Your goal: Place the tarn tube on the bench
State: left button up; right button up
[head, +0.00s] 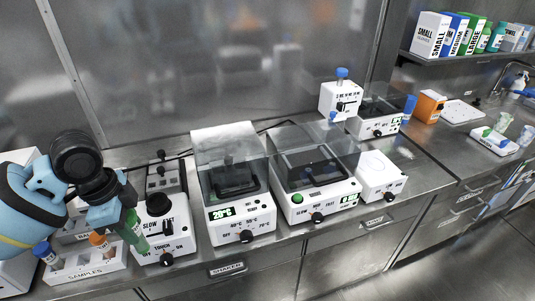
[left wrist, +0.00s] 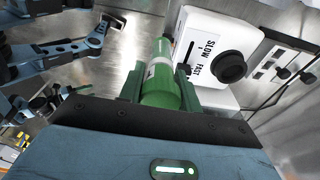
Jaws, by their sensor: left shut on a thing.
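My left gripper (head: 126,216) is shut on a green tube (head: 134,238), at the lower left of the head view. In the left wrist view the green tube (left wrist: 163,80) stands between the green fingers, with a pale label band around it. I cannot read a name on it, so I cannot tell if it is the tarn tube. It hangs between the samples rack (head: 88,269) and the white mixer (head: 170,235). The steel bench (head: 290,238) runs below. Whether the tube's lower end touches anything is unclear. My right gripper does not show clearly.
The samples rack holds a blue-capped tube (head: 44,252) and an orange-capped tube (head: 101,243). Two clear-lidded machines (head: 238,213) (head: 318,187) and a white plate device (head: 381,180) crowd the bench. Bare steel (head: 410,152) shows farther right.

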aim_at(139, 250)
pick_arm(q)
jog(key=s+f+n, duration=0.2)
jog(key=f, duration=0.1)
jog(key=s+d+f+n, duration=0.1)
jog(key=n, duration=0.1)
jog(key=shift+f+t, duration=0.3)
jog(key=shift+f, duration=0.1)
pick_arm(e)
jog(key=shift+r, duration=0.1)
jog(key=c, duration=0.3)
pick_arm(q)
jog(key=s+d+f+n, duration=0.1)
jog(key=s+f+n, duration=0.1)
jog(key=f+n, duration=0.3)
jog(key=s+d+f+n+y, duration=0.1)
jog(key=s+f+n, duration=0.1)
jog(key=f+n, duration=0.4)
jog(key=shift+s+d+f+n+t, duration=0.2)
jog(key=shift+s+d+n+t, duration=0.1)
jog(key=shift+n, duration=0.1)
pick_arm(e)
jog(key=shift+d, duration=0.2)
